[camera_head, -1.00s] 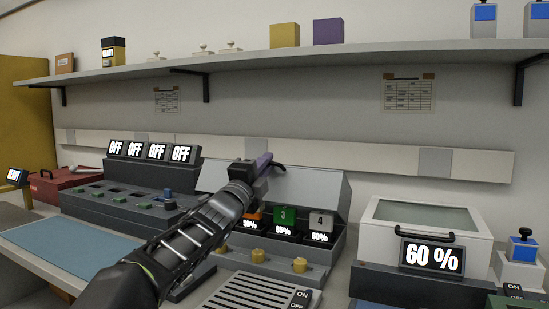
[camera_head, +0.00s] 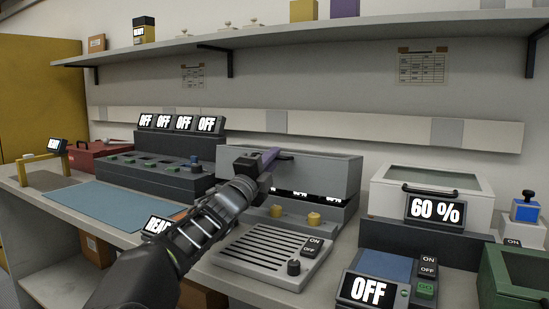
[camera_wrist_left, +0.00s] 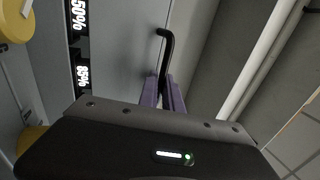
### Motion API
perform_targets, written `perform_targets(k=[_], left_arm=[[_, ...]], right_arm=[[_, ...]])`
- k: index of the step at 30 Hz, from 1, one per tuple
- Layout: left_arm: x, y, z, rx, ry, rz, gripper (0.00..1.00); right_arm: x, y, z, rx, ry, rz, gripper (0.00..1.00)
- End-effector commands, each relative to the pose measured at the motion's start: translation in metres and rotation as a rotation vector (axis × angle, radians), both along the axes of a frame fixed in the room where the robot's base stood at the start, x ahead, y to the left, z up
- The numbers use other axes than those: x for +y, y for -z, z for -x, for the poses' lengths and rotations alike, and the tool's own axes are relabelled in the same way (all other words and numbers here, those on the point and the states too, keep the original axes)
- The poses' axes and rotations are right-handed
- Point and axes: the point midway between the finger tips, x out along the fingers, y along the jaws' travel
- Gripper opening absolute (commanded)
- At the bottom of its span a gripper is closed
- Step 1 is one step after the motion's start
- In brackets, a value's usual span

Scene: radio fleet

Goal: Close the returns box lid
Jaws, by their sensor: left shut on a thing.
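A grey lid (camera_head: 325,176) hangs over the front of a long grey bay with lit percent screens. A narrow gap under its lower edge still shows parts of the screens. My left gripper (camera_head: 268,160) has its purple fingers shut on the lid's black bar handle (camera_head: 285,156). The wrist view shows the fingers (camera_wrist_left: 163,92) around the handle (camera_wrist_left: 166,58), with the lid (camera_wrist_left: 125,45) and percent screens beside it. No returns label is readable. A red box (camera_head: 96,160) stands at the back left, and a green box (camera_head: 508,275) is cut off at the right. My right gripper is not in view.
Yellow knobs (camera_head: 313,219) and a slatted grey unit (camera_head: 258,258) lie in front of the bay. A white glass-topped case (camera_head: 432,188) with a 60 % screen stands to the right. A blue mat (camera_head: 130,212) leaves clear room at left. A shelf (camera_head: 300,38) runs above.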

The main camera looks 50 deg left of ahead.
Motion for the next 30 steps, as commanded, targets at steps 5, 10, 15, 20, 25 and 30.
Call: perform_targets(k=[5, 10, 15, 20, 25, 30], left_arm=[[0.001, 0.005, -0.001, 0.010, -0.003, 0.002, 0.00], [0.001, 0.005, -0.001, 0.011, -0.003, 0.002, 0.00], [0.001, 0.005, -0.001, 0.010, -0.002, 0.003, 0.18], [0.000, 0.004, -0.001, 0.009, -0.002, 0.002, 0.18], [-0.001, 0.005, 0.005, 0.007, -0.002, 0.002, 0.18], [-0.008, 0.011, 0.027, 0.004, -0.003, 0.003, 0.18]], right_arm=[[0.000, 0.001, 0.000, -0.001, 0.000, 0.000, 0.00], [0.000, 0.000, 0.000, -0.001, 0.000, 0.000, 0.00], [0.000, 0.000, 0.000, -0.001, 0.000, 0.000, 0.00], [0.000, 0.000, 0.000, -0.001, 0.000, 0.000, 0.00], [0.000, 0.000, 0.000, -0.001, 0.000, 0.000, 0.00], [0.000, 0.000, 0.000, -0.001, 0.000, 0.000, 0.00]])
